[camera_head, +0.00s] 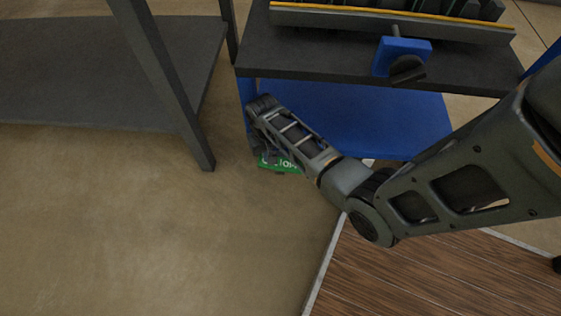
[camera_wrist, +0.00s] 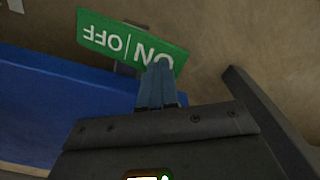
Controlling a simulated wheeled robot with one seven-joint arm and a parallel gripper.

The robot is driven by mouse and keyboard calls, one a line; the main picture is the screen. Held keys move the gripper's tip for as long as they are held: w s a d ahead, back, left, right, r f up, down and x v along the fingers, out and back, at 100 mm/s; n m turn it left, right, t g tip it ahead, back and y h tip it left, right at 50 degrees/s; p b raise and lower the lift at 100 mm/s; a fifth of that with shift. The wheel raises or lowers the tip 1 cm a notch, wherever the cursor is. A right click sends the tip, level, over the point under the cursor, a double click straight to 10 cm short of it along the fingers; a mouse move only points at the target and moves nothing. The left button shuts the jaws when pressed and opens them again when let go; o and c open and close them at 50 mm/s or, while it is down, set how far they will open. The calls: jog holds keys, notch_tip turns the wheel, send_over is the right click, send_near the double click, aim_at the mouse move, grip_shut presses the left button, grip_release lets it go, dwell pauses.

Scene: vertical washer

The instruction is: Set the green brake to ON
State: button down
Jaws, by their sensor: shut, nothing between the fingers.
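The green brake (camera_head: 281,165) is a flat green plate low at the blue unit's front left corner, partly hidden by my arm in the head view. In the wrist view the green brake (camera_wrist: 112,38) shows upside-down white lettering, OFF and ON, split by a line. My gripper (camera_wrist: 157,72) is shut and empty. Its fingertips overlap the ON end of the plate in the wrist view; I cannot tell whether they touch it. In the head view the fingertips are hidden behind my arm.
A blue lower shelf (camera_head: 345,115) lies behind the brake, under a dark shelf with a blue block and black knob (camera_head: 402,58). A grey table (camera_head: 110,70) with a leg (camera_head: 190,130) stands close on the left. The floor at lower left is clear.

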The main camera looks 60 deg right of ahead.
jog(key=shift+f+b, duration=0.85)
jog(key=shift+f, duration=0.55)
dwell(1.0)
jog(key=shift+r, duration=0.2)
notch_tip(320, 180, up, 7)
jog(key=p, duration=0.7)
jog(key=shift+p, duration=0.4)
jog(key=shift+f, duration=0.1)
